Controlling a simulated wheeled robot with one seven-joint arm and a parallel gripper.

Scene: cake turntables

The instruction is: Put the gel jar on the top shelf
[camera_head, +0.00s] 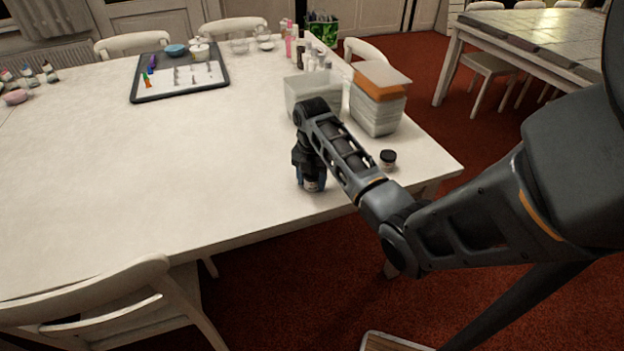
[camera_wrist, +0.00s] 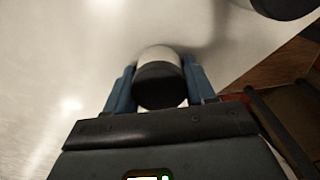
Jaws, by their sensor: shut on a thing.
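My gripper (camera_head: 312,184) is near the front right edge of the white table, pointing down. It is shut on a small pale jar with a black lid (camera_wrist: 159,84), which sits between the two blue fingers in the wrist view. In the head view only the lower part of this jar (camera_head: 312,186) shows below my gripper. I cannot tell whether it touches the table. A second small jar with a black lid (camera_head: 388,158) stands to the right; a dark lid also shows at the wrist view's top right (camera_wrist: 285,6). The labels are unreadable. No shelf is clearly recognisable.
A white open bin (camera_head: 302,92) and a stack of pale containers with an orange layer (camera_head: 377,112) stand behind my gripper. Bottles (camera_head: 300,55) stand farther back. A dark tray (camera_head: 137,97) lies far left. A chair (camera_head: 110,290) stands in front.

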